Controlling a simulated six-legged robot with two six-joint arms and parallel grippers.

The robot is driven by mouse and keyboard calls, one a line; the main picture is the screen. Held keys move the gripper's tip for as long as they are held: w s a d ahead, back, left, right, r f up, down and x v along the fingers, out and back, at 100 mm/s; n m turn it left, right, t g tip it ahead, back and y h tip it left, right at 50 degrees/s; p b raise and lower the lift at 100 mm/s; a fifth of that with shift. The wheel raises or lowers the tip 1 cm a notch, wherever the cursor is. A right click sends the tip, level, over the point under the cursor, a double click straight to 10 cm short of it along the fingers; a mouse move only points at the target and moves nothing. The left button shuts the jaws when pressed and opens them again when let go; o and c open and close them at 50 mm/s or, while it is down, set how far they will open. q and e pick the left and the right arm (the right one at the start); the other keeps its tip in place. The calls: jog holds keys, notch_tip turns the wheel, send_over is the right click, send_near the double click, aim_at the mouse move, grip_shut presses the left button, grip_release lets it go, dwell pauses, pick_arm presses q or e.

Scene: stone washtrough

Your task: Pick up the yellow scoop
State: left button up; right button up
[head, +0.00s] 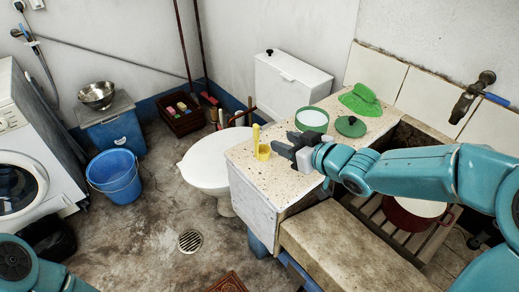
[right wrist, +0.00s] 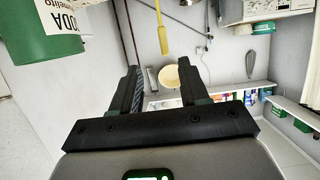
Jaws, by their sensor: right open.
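The yellow scoop (head: 262,151) stands near the left edge of the speckled stone counter (head: 330,150), its handle pointing up. My right gripper (head: 283,143) is just right of it, open and empty, with its fingers towards the scoop. In the right wrist view, the pale yellow bowl of the scoop (right wrist: 170,77) shows in the gap between the open fingers (right wrist: 160,72), seemingly beyond the tips, with the handle running up. I cannot tell whether a finger touches it. My left gripper is out of view; only part of my left arm shows at the lower left.
The tin appears close in the right wrist view (right wrist: 25,35). A red pot (head: 405,215) sits in the trough. A toilet (head: 205,165) stands left.

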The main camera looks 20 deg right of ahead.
aim_at(259, 136)
jog(key=x, duration=0.6)
jog(key=shift+a+f+b, duration=0.15)
jog(key=shift+f+b, duration=0.05)
jog(key=shift+b, duration=0.1)
jog(key=shift+x, duration=0.8)
jog(key=x, duration=0.4)
jog(key=shift+a+f, duration=0.1)
jog(key=shift+f, duration=0.2)
jog(key=shift+w+a, duration=0.2)
jog(key=shift+w, duration=0.05)
jog(key=shift+c, duration=0.3)
grip_shut()
